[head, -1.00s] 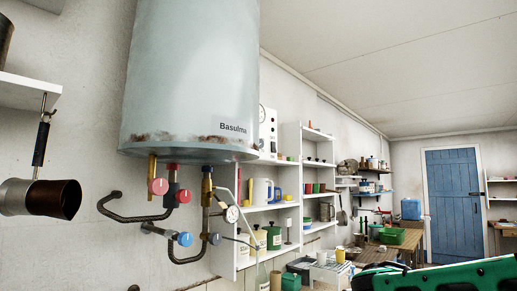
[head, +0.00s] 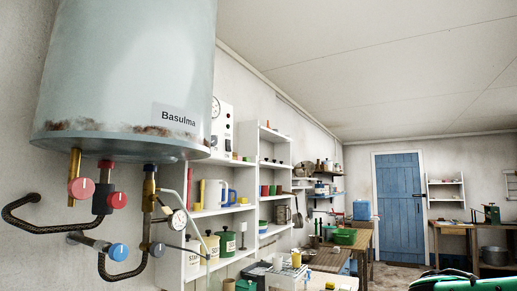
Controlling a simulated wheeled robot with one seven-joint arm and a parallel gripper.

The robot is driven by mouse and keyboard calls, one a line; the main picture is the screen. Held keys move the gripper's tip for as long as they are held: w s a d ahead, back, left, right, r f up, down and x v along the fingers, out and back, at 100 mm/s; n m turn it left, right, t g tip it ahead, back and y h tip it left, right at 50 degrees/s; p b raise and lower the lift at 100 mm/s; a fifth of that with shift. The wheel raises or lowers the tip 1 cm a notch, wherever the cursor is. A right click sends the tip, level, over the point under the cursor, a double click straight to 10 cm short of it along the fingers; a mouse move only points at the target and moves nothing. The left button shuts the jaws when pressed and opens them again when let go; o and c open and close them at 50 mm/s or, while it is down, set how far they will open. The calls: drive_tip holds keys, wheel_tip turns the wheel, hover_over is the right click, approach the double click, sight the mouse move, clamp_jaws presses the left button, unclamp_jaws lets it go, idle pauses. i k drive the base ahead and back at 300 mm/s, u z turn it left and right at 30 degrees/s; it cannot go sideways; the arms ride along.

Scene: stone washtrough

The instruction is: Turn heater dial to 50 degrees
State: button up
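A pale blue-grey heater tank (head: 125,65) marked "Basulma" hangs at the left, rusty along its lower rim. Beneath it are a pinkish-red dial (head: 81,188), a redder dial (head: 117,200) and a blue dial (head: 118,252), on pipes. The two red dials have pale pointer marks; I see no readable degree scale. A round gauge (head: 178,220) sits right of them, its reading too small to tell. A white panel (head: 222,126) with small round controls is partly hidden behind the tank. My gripper is not in view.
White shelves (head: 255,190) with jugs and pots stand right of the heater. A low table with a tray (head: 300,280) is at the bottom centre. A blue door (head: 400,207) is at the far end, with a workbench (head: 455,228) to its right. A green part of mine shows bottom right.

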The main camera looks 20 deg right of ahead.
sight(214, 140)
drive_tip(key=z, duration=1.6)
drive_tip(key=i, duration=1.2)
drive_tip(key=u, duration=2.25)
